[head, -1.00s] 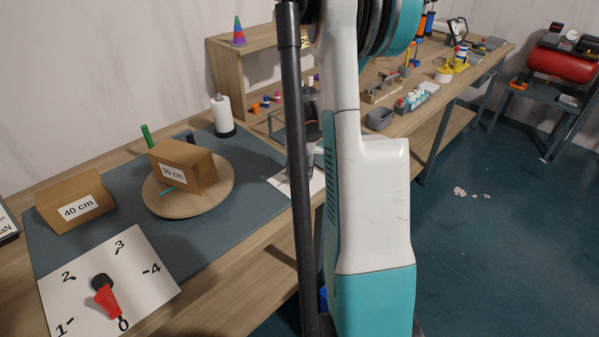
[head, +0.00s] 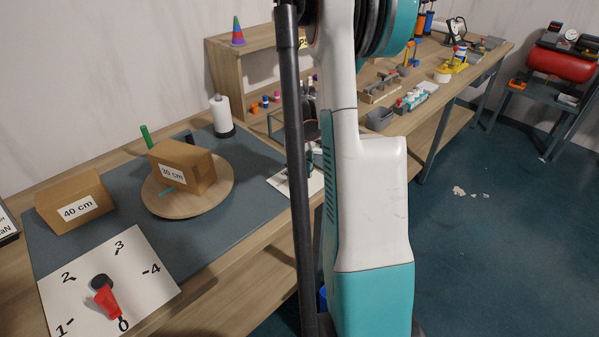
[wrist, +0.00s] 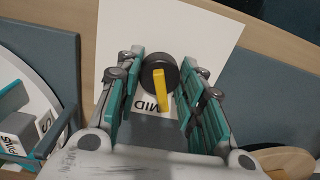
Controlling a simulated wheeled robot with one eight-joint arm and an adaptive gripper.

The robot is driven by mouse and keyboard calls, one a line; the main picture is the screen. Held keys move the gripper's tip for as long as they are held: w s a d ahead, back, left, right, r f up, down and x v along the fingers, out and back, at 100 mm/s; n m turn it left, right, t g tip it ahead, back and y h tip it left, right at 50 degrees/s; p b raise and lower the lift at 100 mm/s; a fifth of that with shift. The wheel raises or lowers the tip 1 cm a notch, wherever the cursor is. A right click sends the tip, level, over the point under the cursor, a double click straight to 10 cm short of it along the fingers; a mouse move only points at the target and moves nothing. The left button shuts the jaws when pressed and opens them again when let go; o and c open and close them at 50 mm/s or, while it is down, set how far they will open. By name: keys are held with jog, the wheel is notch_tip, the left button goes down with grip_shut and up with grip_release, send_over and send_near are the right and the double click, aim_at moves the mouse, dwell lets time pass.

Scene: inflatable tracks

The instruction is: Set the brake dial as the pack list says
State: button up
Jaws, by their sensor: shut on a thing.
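In the wrist view my gripper (wrist: 160,82) is shut on a black round knob (wrist: 149,82) with a yellow pointer (wrist: 161,88). The knob stands on a white card (wrist: 205,40), and the pointer is toward the printed word MID at the picture's bottom. The head view shows this card (head: 286,181) mostly hidden behind my arm. Another dial with a red pointer (head: 106,303) sits on a sheet (head: 150,285) numbered 0 to 4, its pointer at 0. A sign (head: 8,224) is cut off at the left edge; its text is unreadable.
A box marked 40 cm (head: 76,203) stands on the blue mat (head: 235,198). Another labelled box (head: 184,163) rests on a round wooden board (head: 160,207). A wooden shelf (head: 250,46) and a paper roll (head: 221,115) stand behind.

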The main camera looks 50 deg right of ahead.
jog(key=n, duration=0.3)
jog(key=shift+n, duration=0.3)
jog(key=shift+d+n, duration=0.1)
jog(key=shift+n, duration=1.7)
jog(key=o, duration=1.1)
jog(key=shift+c, duration=0.2)
notch_tip(320, 180, up, 12)
jog(key=shift+w, duration=0.15)
